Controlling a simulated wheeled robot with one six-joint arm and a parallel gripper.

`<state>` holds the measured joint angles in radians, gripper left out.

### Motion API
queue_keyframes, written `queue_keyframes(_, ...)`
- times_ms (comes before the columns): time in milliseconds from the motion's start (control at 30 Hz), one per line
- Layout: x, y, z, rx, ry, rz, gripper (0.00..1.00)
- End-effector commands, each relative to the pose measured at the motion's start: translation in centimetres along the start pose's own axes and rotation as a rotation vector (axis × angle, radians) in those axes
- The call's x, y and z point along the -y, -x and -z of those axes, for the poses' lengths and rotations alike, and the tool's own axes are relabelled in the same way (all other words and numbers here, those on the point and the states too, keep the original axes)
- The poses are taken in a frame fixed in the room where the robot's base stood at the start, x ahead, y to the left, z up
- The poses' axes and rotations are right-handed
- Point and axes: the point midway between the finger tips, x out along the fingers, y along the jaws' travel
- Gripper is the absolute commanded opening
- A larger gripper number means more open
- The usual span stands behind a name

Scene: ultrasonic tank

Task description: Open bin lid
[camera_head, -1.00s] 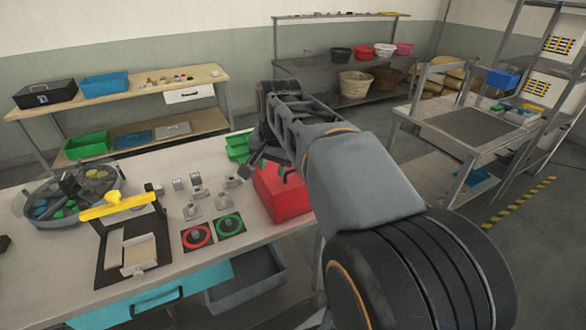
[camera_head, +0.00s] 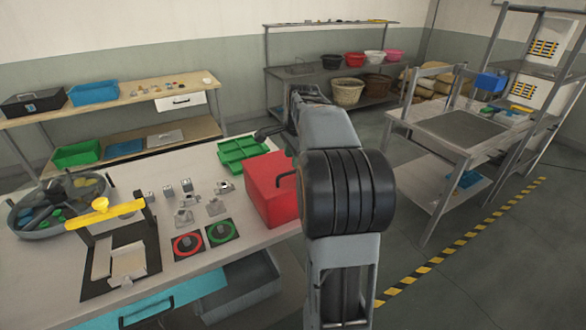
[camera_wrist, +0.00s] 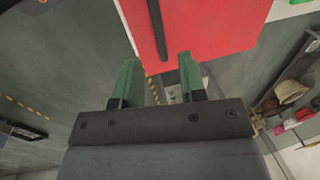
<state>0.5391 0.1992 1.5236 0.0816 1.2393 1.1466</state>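The red bin (camera_head: 268,188) is a box with a shut top, standing on the table near its right edge, with a dark handle (camera_head: 285,180) at its right side, partly behind my arm. In the wrist view the red bin (camera_wrist: 205,25) fills the top middle, and its dark handle (camera_wrist: 158,30) runs down toward the gap between my fingers. My gripper (camera_wrist: 160,62) has two green fingers, spread apart with nothing held. The handle's lower end lies near the fingertips; I cannot tell whether it touches. The fingers are not clear in the head view.
A green tray (camera_head: 243,150) lies behind the bin. Green and red ring pads (camera_head: 222,232), small metal parts and a yellow-handled fixture (camera_head: 103,207) are to its left. A round grey tub (camera_head: 60,228) is at far left. Open floor lies right of the table.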

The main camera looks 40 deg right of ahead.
Motion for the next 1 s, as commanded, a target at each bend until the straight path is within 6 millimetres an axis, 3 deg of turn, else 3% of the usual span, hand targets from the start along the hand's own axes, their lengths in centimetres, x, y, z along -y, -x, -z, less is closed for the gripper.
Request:
queue_keyframes(100,0.0,-2.0,-0.1,0.002,0.001,-0.003,0.38)
queue_keyframes(300,0.0,-4.0,-0.1,0.001,0.002,-0.001,0.38)
queue_keyframes(767,0.0,-4.9,-0.1,0.0,0.002,0.0,0.38)
queue_keyframes(1000,0.0,-4.9,0.0,0.0,0.002,0.0,0.17)
